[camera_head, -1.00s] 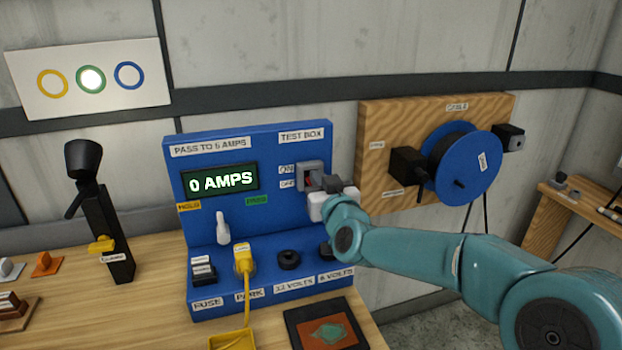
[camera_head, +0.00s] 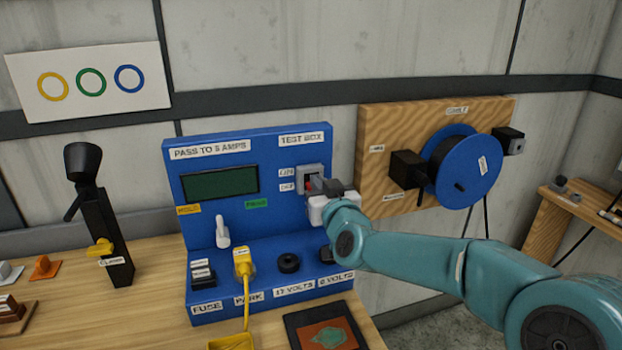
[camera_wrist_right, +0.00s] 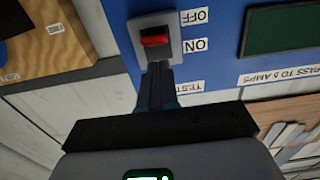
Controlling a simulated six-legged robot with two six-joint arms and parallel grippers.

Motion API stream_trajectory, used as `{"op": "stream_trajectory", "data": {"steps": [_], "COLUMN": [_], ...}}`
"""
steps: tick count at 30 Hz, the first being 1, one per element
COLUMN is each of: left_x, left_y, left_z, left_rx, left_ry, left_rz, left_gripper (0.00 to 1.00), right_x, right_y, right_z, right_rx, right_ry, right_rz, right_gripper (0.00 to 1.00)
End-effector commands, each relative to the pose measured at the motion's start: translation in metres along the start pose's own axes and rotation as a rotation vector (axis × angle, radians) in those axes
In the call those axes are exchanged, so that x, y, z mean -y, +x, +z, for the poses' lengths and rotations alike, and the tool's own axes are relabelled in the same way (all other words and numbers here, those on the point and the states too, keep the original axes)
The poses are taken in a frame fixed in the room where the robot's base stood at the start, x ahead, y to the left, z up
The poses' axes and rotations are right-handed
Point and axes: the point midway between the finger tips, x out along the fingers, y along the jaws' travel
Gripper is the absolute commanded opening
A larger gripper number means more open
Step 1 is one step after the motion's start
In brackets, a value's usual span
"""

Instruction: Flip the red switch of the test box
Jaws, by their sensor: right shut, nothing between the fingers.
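The blue test box (camera_head: 270,165) stands on the bench with its dark display (camera_head: 220,183) blank. Its red switch (camera_wrist_right: 154,40) sits in a grey housing beside the OFF and ON labels; in the head view the red switch (camera_head: 308,183) is partly hidden by my right gripper. My right gripper (camera_head: 322,187) is shut and empty, its fingertips right at the switch housing. In the right wrist view the gripper (camera_wrist_right: 158,70) points at the red switch, close to its edge; whether they touch I cannot tell. My left gripper is not in view.
A white lever (camera_head: 222,232) and a yellow plug (camera_head: 243,262) with a cable are on the box. A wooden board (camera_head: 375,125) with a blue reel (camera_head: 475,175) is right of it. A black stand (camera_head: 112,235) is left. A white panel (camera_head: 90,115) carries three rings.

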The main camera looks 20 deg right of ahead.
Motion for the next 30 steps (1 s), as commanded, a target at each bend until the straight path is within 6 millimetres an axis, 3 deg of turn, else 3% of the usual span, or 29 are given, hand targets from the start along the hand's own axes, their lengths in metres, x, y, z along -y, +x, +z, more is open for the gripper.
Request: {"op": "stream_trajectory", "data": {"steps": [14,30], "left_x": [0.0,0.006], "left_y": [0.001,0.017], "left_z": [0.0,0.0], "left_rx": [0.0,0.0], "left_ry": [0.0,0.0], "left_rz": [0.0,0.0], "left_gripper": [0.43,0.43], "right_x": [0.0,0.0], "right_y": [-0.003,-0.05], "right_z": [-0.002,-0.002], "right_rx": [-0.002,-0.002], "right_ry": [0.0,0.0], "right_rz": [0.0,-0.001], "right_gripper": [0.0,0.0]}}
